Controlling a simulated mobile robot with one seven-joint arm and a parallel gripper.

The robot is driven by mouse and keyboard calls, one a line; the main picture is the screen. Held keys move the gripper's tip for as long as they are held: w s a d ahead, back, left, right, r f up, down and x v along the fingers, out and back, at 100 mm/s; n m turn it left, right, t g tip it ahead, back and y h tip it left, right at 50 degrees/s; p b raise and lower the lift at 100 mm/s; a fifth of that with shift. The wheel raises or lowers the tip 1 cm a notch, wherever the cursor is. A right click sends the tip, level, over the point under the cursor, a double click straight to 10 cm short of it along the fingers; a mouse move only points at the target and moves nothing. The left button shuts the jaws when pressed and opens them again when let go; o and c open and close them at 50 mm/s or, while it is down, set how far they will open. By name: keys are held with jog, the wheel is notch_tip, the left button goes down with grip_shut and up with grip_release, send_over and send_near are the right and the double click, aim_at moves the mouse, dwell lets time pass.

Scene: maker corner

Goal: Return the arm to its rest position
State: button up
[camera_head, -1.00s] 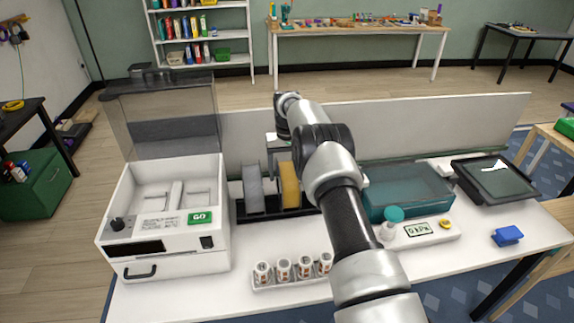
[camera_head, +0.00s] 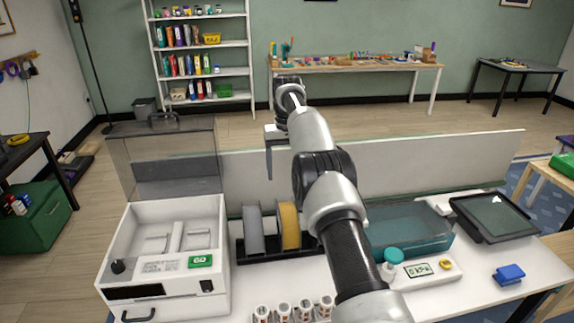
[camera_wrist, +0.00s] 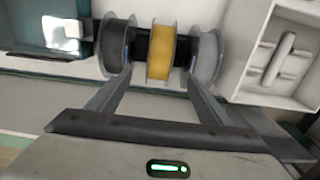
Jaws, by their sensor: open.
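My arm reaches out over the white bench in the head view. My gripper (camera_head: 270,160) hangs at its far end, partly hidden by the arm, above the back of the bench. In the wrist view my gripper (camera_wrist: 159,76) shows two fingers spread apart with nothing held between them. Beyond the fingertips lie a yellow spool (camera_wrist: 161,52) and grey spools in a dark rack; the yellow spool (camera_head: 289,226) also shows in the head view, below and apart from the gripper.
A white machine (camera_head: 165,255) with its clear lid raised stands at the left. Several small labelled jars (camera_head: 283,313) line the front edge. A teal bin (camera_head: 410,235), a tablet (camera_head: 495,217) and a blue block (camera_head: 508,275) are at the right. A low panel (camera_head: 430,165) runs along the back.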

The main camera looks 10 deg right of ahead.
dwell(0.4)
jog(key=s+r+t, duration=0.1)
jog(key=s+r, duration=0.3)
jog(key=r, duration=0.9)
jog(key=s+r+t, duration=0.2)
jog(key=s+r, duration=0.8)
jog(key=s, duration=0.2)
jog(key=s+t, duration=0.1)
jog(key=s, duration=1.6)
jog(key=s+f+t, duration=0.1)
jog(key=s+f, duration=0.6)
jog(key=s, duration=0.5)
jog(key=shift+f+t, duration=0.15)
jog(key=shift+t, duration=0.15)
